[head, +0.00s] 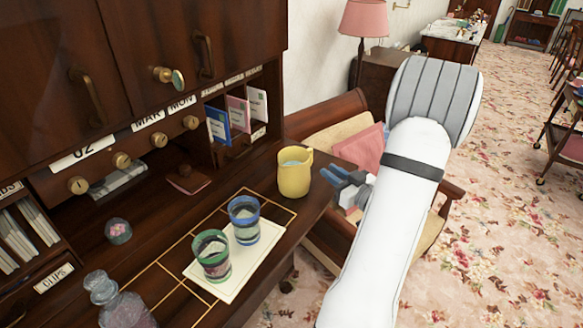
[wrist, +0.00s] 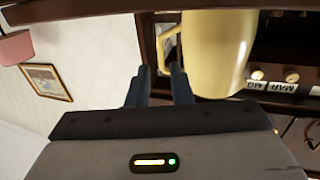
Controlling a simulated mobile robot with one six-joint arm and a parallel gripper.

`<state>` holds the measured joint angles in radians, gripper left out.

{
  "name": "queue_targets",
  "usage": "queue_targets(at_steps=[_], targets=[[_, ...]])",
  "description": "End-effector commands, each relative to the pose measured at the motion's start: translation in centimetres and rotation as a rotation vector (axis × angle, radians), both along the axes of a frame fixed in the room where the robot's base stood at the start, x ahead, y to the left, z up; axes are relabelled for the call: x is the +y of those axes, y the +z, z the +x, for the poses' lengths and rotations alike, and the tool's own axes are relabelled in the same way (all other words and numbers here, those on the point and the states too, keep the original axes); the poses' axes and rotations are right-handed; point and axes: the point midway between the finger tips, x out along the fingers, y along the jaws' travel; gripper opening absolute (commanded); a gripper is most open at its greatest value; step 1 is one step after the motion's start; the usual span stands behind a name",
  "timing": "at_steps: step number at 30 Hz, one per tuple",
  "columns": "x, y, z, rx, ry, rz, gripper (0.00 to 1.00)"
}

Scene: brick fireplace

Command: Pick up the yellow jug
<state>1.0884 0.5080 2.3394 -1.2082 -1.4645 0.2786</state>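The yellow jug (head: 294,175) stands upright near the right edge of the dark wooden desk (head: 262,268), with something pale inside its mouth. My gripper (head: 334,174) is just to the right of the jug, past the desk edge, with its blue fingers pointing at it. In the wrist view the jug (wrist: 214,50) fills the upper right, its handle (wrist: 163,45) on the side toward the fingers. My fingers (wrist: 160,72) are apart, with a gap between them, and the handle shows just beyond the tips. I cannot tell whether a finger touches it.
A green glass (head: 212,256) and a blue glass (head: 243,220) stand on a white mat (head: 234,284) left of the jug. A glass decanter (head: 124,305) is at front left. Pigeonholes with cards (head: 238,112) rise behind. A chair with a pink cushion (head: 361,150) is beside the desk.

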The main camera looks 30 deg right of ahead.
Motion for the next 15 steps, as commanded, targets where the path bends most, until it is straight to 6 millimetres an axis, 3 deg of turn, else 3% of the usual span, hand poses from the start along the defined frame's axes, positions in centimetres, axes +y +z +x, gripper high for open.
queue_targets(at_steps=[15], targets=[[0.5,0.4,6.4,0.001,-0.005,-0.002,0.2]])
